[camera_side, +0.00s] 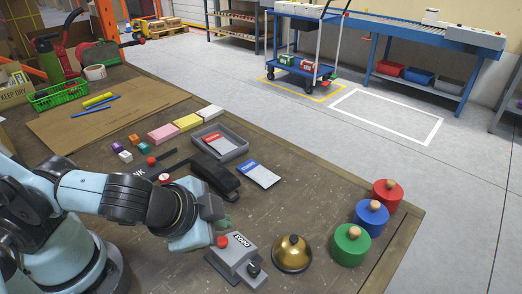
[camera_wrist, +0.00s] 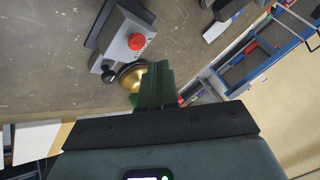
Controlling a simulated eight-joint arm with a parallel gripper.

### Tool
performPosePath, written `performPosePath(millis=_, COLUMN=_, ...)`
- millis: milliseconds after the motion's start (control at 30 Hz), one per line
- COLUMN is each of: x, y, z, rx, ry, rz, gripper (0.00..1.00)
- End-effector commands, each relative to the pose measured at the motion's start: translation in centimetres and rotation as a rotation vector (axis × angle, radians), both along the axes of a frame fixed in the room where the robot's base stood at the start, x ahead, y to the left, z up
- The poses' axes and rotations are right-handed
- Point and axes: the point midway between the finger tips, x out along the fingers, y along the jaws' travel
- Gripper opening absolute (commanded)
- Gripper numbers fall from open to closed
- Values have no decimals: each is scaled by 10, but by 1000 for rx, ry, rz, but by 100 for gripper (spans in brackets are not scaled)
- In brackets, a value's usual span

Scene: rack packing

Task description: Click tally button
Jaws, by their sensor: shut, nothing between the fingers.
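The tally counter (camera_side: 240,262) is a grey box with a number display and a black knob, standing on the table at the front middle. Its red button (camera_side: 223,241) is on the top at the left end. The counter (camera_wrist: 120,40) and red button (camera_wrist: 137,41) also show at the upper left in the wrist view. My gripper (camera_side: 226,222) appears just behind the red button in the side view, and I see no contact. In the wrist view its dark green fingers (camera_wrist: 154,85) are shut and empty, apart from the button.
A gold bell (camera_side: 292,254) stands just right of the counter. Green (camera_side: 350,247), blue (camera_side: 370,220) and red (camera_side: 387,195) knobbed cylinders stand near the right edge. A grey tray (camera_side: 232,150) with a card lies behind, beside a blue-white card (camera_side: 259,175).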

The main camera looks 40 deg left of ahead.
Motion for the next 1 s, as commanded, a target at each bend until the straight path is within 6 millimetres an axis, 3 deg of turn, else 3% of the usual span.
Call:
performPosePath(millis=333, x=0, y=1, z=-15, rx=0, ry=0, rz=0, gripper=0)
performPosePath(millis=1000, x=-1, y=1, z=-16, rx=0, ry=0, rz=0, gripper=0)
